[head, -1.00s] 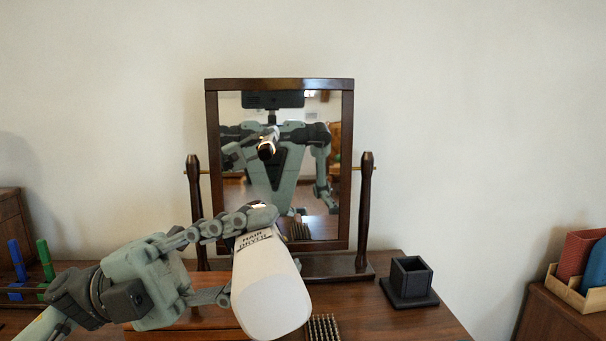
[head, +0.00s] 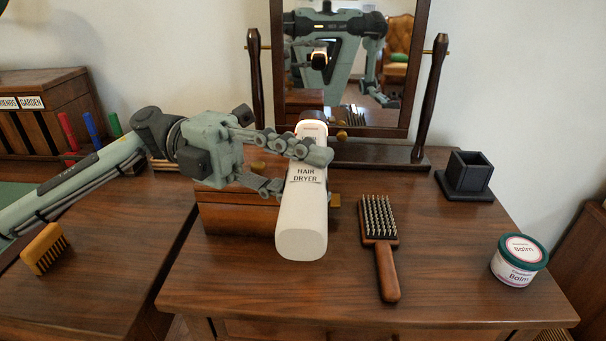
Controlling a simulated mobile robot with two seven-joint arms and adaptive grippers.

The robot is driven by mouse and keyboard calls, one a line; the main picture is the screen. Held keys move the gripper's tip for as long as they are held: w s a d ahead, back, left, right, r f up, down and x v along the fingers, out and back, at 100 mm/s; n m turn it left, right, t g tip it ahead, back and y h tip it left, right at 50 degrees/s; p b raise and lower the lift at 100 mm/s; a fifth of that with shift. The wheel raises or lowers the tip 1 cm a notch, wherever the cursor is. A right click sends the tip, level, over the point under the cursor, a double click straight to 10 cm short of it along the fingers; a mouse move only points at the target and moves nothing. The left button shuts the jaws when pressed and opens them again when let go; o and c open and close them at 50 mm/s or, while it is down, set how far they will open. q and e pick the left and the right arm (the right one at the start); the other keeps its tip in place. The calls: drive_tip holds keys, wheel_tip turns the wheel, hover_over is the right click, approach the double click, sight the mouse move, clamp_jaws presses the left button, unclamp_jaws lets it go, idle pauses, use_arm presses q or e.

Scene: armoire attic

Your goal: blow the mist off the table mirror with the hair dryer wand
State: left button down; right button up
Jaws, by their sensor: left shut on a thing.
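The table mirror (head: 341,111) stands at the back of the dressing table in a dark wood frame between two posts; its top is cut off by the picture edge. Its visible glass looks clear and reflects my body. The white hair dryer wand (head: 303,220), labelled "HAIR DRYER", is in my left gripper (head: 297,170), which is shut on it. The wand's far end points toward the mirror and its thick end toward me. It hides part of a wooden box behind it. My right gripper is not directly in view.
A wooden box (head: 232,212) sits behind the wand. The table's front middle is clear.

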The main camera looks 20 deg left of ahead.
use_arm(q)
drive_tip(key=shift+w, duration=0.3)
